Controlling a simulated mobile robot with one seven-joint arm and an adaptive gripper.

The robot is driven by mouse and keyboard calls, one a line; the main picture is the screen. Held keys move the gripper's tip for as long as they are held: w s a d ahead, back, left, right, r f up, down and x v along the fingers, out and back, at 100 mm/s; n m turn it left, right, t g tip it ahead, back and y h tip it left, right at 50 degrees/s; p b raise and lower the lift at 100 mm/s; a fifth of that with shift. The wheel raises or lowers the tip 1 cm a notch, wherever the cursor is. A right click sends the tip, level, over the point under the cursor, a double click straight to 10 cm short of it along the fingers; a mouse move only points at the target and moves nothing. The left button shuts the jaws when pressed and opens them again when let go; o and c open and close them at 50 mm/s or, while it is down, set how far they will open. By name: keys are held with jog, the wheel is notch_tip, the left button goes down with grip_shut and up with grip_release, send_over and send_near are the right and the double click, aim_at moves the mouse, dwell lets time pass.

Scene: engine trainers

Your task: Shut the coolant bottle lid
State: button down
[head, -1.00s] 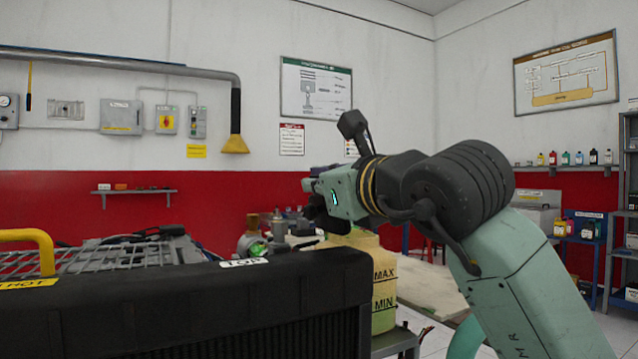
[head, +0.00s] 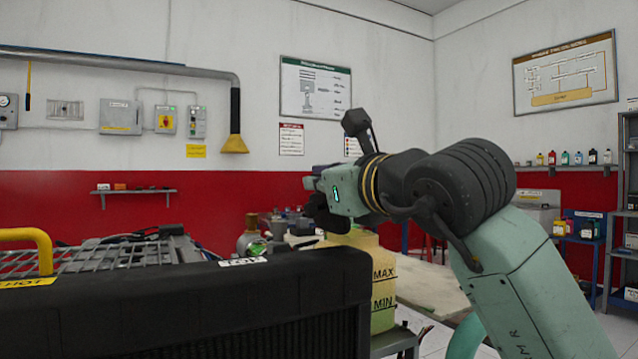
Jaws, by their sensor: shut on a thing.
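The coolant bottle (head: 384,290) is a yellowish translucent tank with MAX and MIN marks, standing upright behind the right end of the black radiator. My gripper (head: 318,212) is at the bottle's top, reaching in from the right, with its dark fingers low over the neck area. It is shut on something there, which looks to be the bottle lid. The lid itself cannot be clearly made out, since the dark fingers and gripper body cover it. A small dark piece shows at the left of the bottle's top; I cannot tell what it is.
The black radiator (head: 190,300) with a TOP label fills the front left, close below my gripper. A metal fitting with a green glow (head: 250,243) stands left of the bottle. A yellow handle (head: 30,240) is at far left.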

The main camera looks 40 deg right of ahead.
jog(key=d+m, duration=0.1)
jog(key=m, duration=0.1)
jog(key=d+m+b, duration=0.1)
jog(key=d+m, duration=0.1)
jog(key=shift+s+m, duration=0.3)
jog(key=shift+s, duration=0.05)
jog(key=d+m+b, duration=0.1)
jog(key=m, duration=0.1)
jog(key=d+f+m, duration=0.1)
jog(key=d+m, duration=0.1)
jog(key=m, duration=0.1)
jog(key=s+d+f+m+b, duration=0.1)
jog(key=m, duration=0.2)
jog(key=shift+s+d+f+b, duration=0.1)
jog(key=shift+d+f+b, duration=0.05)
jog(key=shift+d+b, duration=0.2)
jog(key=shift+s+d+f+m+b, duration=0.1)
jog(key=shift+d+f+m+b, duration=0.3)
jog(key=shift+m, duration=0.55)
jog(key=shift+s+d+f+m+b, duration=0.1)
jog(key=shift+d+f+m+b, duration=0.3)
jog(key=shift+m, duration=0.55)
jog(key=shift+a, duration=0.1)
jog(key=c, duration=1.8)
grip_release()
jog(key=shift+f, duration=0.15)
jog(key=v, duration=1.2)
